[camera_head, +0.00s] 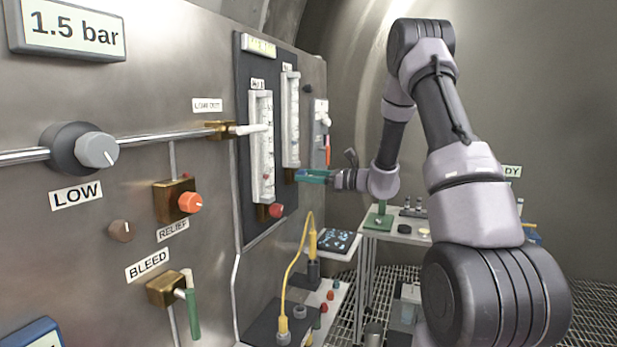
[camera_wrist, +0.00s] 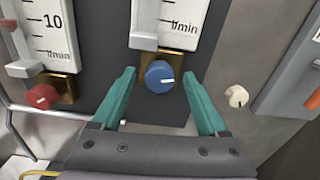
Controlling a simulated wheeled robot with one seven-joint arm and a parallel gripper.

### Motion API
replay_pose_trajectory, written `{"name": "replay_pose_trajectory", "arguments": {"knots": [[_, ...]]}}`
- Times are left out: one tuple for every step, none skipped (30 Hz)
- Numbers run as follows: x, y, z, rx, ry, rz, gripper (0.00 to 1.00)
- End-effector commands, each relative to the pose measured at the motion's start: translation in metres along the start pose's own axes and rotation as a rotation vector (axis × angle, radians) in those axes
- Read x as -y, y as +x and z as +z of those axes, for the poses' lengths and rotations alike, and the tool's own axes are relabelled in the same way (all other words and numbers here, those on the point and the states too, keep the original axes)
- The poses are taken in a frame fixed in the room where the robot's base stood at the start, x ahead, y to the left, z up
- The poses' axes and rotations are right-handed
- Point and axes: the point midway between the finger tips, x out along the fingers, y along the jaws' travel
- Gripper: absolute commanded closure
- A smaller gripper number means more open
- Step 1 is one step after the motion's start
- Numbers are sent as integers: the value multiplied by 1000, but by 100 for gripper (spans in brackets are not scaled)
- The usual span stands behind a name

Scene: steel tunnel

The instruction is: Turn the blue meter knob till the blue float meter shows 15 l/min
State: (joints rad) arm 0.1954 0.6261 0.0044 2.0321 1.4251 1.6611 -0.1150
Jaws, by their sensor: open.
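The blue meter knob (camera_wrist: 159,77) has a white pointer mark that points to the right. It sits on a brass block below the blue float meter (camera_wrist: 181,24), whose scale shows only its l/min end in the wrist view. In the head view this meter is the right-hand tube (camera_head: 291,118); its float and reading are too small to tell. My gripper (camera_wrist: 159,80) is open, with one teal finger left of the blue knob and one right of it, a gap showing on both sides. In the head view my gripper (camera_head: 312,177) hides the blue knob.
A red knob (camera_wrist: 41,96) under the other float meter (camera_head: 261,145) lies left of my gripper. A cream knob (camera_wrist: 237,96) is close to the right finger. A bench with a yellow cable (camera_head: 293,270) stands below, and a small table (camera_head: 402,230) stands behind.

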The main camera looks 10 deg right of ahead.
Motion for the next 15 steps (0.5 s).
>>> {"name": "replay_pose_trajectory", "arguments": {"knots": [[0, 0, 0, 0, 0, 0, 24], [0, 0, 0, 0, 0, 0, 24], [0, 0, 0, 0, 0, 0, 31], [0, 0, 0, 0, 0, 1, 43], [0, 0, 0, 0, 0, 1, 54], [0, 0, 0, 0, 0, 1, 69], [0, 0, 0, 0, 0, 1, 81], [0, 0, 0, 0, 0, 1, 92], [0, 0, 0, 0, 0, 1, 100], [0, 0, 0, 0, 0, 1, 100], [0, 0, 0, 0, 1, 1, 100], [0, 0, 0, 0, 7, 1, 100], [0, 0, 0, 0, 17, 1, 100], [0, 0, 0, 0, 35, 1, 100], [0, 0, 0, 0, 66, 1, 100]]}}
